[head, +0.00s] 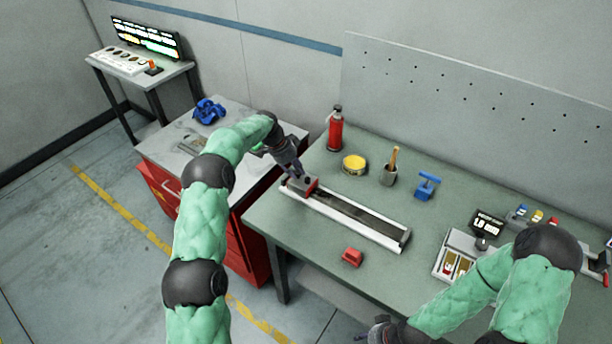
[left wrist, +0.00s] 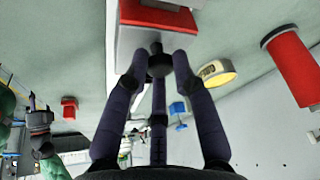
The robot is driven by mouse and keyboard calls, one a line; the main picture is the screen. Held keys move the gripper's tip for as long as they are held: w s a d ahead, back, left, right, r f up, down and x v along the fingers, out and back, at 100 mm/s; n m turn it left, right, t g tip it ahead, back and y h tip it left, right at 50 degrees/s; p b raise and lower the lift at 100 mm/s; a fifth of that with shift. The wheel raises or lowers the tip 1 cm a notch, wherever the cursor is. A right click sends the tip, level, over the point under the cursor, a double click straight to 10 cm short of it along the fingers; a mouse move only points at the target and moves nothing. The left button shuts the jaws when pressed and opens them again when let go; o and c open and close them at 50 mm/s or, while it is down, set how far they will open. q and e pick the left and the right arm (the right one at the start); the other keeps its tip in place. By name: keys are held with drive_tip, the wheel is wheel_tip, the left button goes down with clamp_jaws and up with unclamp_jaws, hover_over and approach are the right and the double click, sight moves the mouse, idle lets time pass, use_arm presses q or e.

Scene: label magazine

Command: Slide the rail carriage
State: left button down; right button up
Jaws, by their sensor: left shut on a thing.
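The rail (head: 350,216) is a long pale track with a dark channel, lying slantwise on the green workbench. The rail carriage (head: 301,187), a grey block with a red part, sits at the rail's left end. My left gripper (head: 297,172) is above it with its fingers shut on the carriage's dark knob. In the left wrist view the fingers (left wrist: 158,65) close around this knob, with the red and grey carriage (left wrist: 157,18) behind it. My right gripper (head: 380,332) is low at the bottom edge, away from the rail; its fingers are unclear.
A red block (head: 352,257) lies in front of the rail. Behind it stand a red bottle (head: 335,130), a yellow tape roll (head: 355,164), a cup with a brush (head: 390,173) and a blue clamp-like tool (head: 426,187). A scale-like device (head: 464,249) stands at right.

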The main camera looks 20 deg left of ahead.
use_arm(q)
drive_tip(key=shift+a, duration=0.3)
drive_tip(key=c, duration=1)
unclamp_jaws()
drive_tip(key=shift+r, duration=0.1)
drive_tip(key=shift+a+r, duration=0.15)
drive_tip(key=shift+r, duration=0.2)
drive_tip(key=v, duration=1.1)
